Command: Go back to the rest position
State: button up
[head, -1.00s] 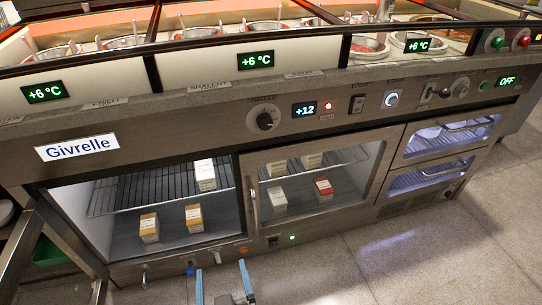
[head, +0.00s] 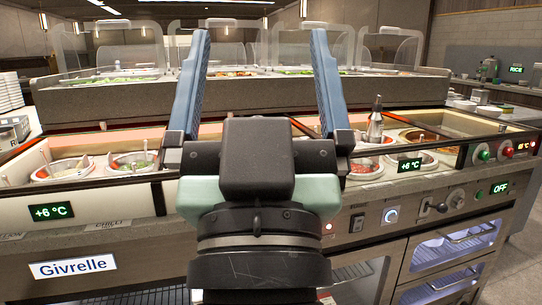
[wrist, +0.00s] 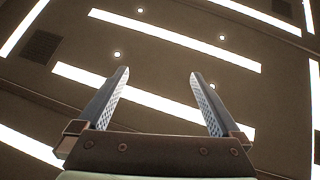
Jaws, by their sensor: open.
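My gripper (head: 260,85) is raised in the middle of the head view, in front of the counter, with its two blue fingers pointing up. The fingers stand wide apart with nothing between them. In the wrist view my gripper (wrist: 161,95) is also open and empty, facing the ceiling. My gripper and wrist hide the middle of the counter and part of its front panel.
The Givrelle counter (head: 100,207) holds several sauce wells, such as a left well (head: 62,168) and a red one (head: 362,167). A metal bottle (head: 375,122) stands among them. Clear glass guards (head: 395,45) rise behind. White plates (head: 10,92) are stacked at left.

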jog(key=s+d+r+t+h, duration=0.1)
jog(key=s+r, duration=0.3)
jog(key=r, duration=0.1)
notch_tip(320, 180, up, 37)
jog(key=p, duration=3.8)
jog(key=shift+w+f, duration=0.15)
jog(key=shift+w, duration=0.3)
jog(key=shift+a+f, duration=0.1)
jog(key=shift+a, duration=0.05)
jog(key=shift+c, duration=0.3)
